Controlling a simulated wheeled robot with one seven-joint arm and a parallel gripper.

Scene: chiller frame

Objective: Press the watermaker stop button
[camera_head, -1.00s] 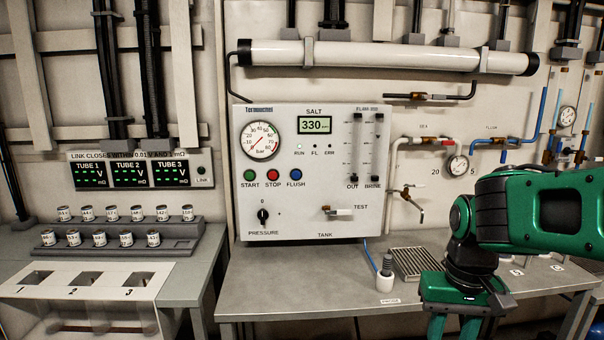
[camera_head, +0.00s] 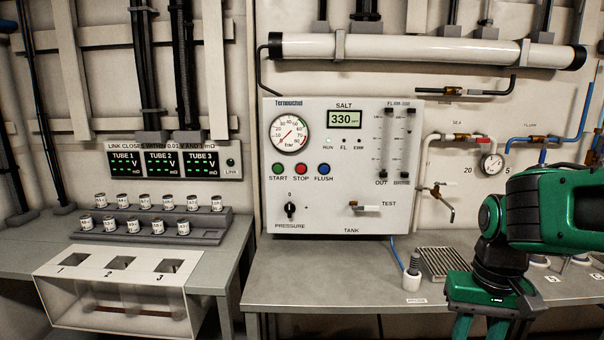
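The watermaker panel (camera_head: 345,205) is a pale upright box on the back of the grey bench. Its red STOP button (camera_head: 301,169) sits between the green START button (camera_head: 278,169) and the blue FLUSH button (camera_head: 323,169). The salt display (camera_head: 344,119) reads 330, and a small light above RUN looks lit green. My gripper (camera_head: 482,328) is at the lower right, pointing down, well right of the panel and touching nothing visible. Its green fingers show a gap, but their tips are cut off by the frame's lower edge.
A white probe holder (camera_head: 412,281) and a drain grate (camera_head: 446,262) lie on the bench between the panel and my arm. Pipes and valves (camera_head: 455,137) run on the wall to the right. A rack of small cans (camera_head: 150,236) stands on the left table. The bench front before the panel is clear.

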